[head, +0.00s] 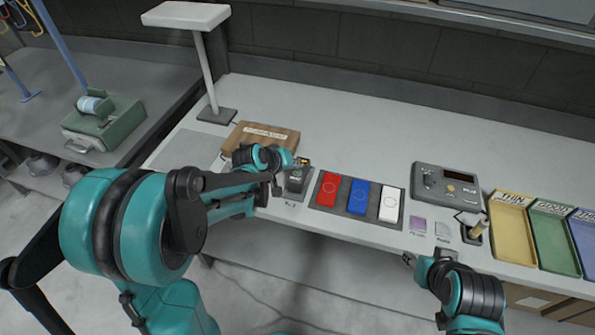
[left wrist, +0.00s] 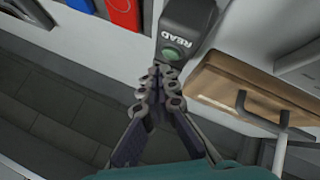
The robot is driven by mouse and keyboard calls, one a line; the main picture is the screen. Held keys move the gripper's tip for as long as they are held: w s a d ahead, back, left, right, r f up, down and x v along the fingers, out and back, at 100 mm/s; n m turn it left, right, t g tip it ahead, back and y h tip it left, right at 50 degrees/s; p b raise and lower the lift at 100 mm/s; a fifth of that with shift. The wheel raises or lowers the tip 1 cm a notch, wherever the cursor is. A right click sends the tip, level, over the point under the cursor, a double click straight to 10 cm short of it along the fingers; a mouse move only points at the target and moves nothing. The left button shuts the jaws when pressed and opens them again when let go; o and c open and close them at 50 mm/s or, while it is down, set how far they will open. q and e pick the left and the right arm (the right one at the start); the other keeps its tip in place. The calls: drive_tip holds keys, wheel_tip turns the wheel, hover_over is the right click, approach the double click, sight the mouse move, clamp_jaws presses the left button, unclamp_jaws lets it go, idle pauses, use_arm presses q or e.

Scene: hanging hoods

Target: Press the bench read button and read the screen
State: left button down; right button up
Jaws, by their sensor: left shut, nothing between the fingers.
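The dark read button box (head: 297,181) stands near the bench's front edge, left of the coloured blocks. In the left wrist view, the box (left wrist: 187,22) shows the word READ and a round green button (left wrist: 170,54). My left gripper (left wrist: 158,74) is shut and empty, its tips close to the green button; I cannot tell whether they touch. In the head view, my left arm partly hides the box. A grey device (head: 446,186) with a dark screen (head: 461,174) stands on the right; no reading is legible. My right gripper (head: 410,260) is at the bench's front edge.
A wooden box (head: 260,138) sits behind my left gripper. Red (head: 328,188), blue (head: 358,196) and white (head: 389,204) blocks lie on a dark tray right of the button box. Yellow (head: 511,232) and green (head: 554,240) trays stand at the right. The bench behind the blocks is clear.

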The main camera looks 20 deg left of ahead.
sight(296, 172)
idle(0.7)
use_arm(q)
drive_tip(key=shift+f+b, duration=0.4)
drive_tip(key=shift+f, duration=0.05)
drive_tip(key=shift+f+b, duration=0.35)
idle(0.5)
drive_tip(key=shift+r, duration=0.15)
drive_tip(key=shift+r+p, duration=0.65)
drive_tip(key=shift+r, duration=0.1)
wheel_tip(296, 172, up, 5)
drive_tip(key=p, duration=0.4)
idle(0.4)
